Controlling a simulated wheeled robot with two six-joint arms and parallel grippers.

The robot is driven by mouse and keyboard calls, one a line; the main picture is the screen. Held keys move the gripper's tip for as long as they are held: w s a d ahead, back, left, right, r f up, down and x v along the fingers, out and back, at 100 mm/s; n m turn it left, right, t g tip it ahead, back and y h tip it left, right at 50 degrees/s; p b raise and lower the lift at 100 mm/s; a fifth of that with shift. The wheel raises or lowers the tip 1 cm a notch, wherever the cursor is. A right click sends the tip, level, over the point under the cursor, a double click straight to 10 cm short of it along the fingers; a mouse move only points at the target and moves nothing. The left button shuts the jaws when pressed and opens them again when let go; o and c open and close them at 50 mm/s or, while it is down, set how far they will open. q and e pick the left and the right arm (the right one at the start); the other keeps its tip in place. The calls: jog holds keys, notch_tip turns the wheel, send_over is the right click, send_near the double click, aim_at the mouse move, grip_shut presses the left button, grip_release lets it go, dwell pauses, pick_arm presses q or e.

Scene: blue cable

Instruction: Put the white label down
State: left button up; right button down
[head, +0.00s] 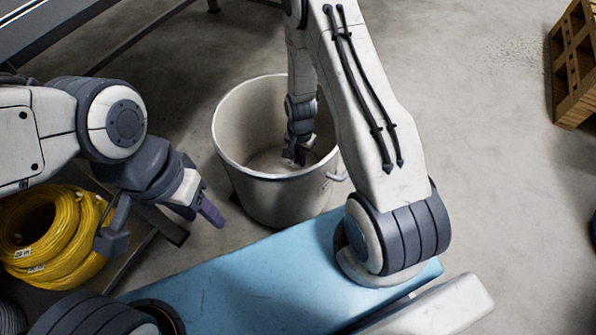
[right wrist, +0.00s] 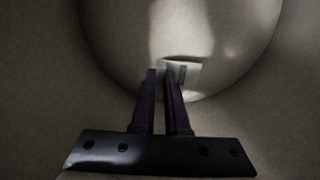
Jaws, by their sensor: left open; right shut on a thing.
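A small white label (right wrist: 182,74) with a dark mark shows at the fingertips of my right gripper (right wrist: 160,75) in the right wrist view. The gripper is shut on it. In the head view my right gripper (head: 295,157) reaches down inside a large pale bin (head: 222,125), below its rim; the label cannot be made out there. The wrist view shows the bin's round floor (right wrist: 225,60) beyond the label. Whether the label touches the floor is unclear. My left gripper (head: 203,209) is open and empty, outside the bin to its left.
Yellow cable coils (head: 62,245) lie at the left, below my left arm. A blue surface (head: 240,285) lies in front of the bin. A wooden pallet or crate (head: 572,65) stands at the far right. Grey floor (head: 480,130) is clear between.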

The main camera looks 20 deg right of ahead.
notch_tip(320, 180, down, 4)
jog(key=b, duration=0.2)
jog(key=shift+b, duration=0.4)
jog(key=shift+r, duration=0.15)
